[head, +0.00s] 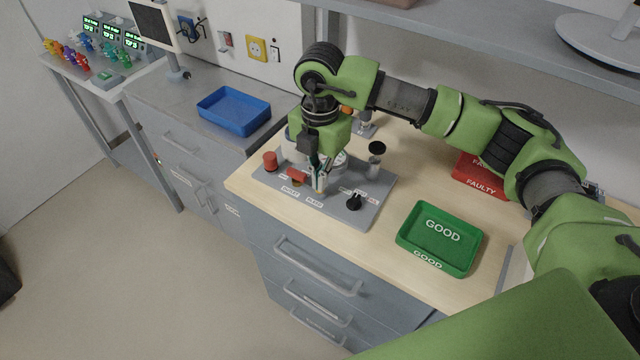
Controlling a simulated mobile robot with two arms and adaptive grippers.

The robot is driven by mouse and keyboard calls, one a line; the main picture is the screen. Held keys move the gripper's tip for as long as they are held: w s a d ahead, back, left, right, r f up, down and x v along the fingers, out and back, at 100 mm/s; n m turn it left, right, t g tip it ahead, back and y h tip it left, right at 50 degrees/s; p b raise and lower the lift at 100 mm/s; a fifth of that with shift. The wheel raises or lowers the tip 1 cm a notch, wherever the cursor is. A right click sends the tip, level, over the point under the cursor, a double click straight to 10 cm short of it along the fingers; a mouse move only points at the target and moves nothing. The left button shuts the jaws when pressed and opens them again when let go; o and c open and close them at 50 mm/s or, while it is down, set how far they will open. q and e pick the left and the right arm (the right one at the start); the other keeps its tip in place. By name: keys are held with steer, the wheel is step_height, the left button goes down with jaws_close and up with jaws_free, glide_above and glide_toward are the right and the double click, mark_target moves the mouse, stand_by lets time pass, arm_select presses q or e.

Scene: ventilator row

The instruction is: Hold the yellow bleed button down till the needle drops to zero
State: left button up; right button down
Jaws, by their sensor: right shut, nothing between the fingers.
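A grey panel (335,212) lies on the wooden bench, with small labels along its front edge, one of which seems to read BLEED. My right gripper (320,186) is shut and empty, pointing down over the panel just behind that label. I cannot make out the yellow bleed button; the fingertips cover that spot, so contact or pressing cannot be told. A round pale gauge (340,160) is mostly hidden behind the gripper, and its needle cannot be read. My left gripper is not in view.
The panel also carries a red knob (270,160), a red handle (297,174), a black knob (354,202) and a grey cylinder (373,168). A green GOOD tray (408,240) stands to the right, a red FAULTY tray (478,182) behind it. A blue tray (213,115) is at left.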

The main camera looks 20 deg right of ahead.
steer(key=shift+r+p, duration=1.6)
steer(key=shift+r, duration=1.3)
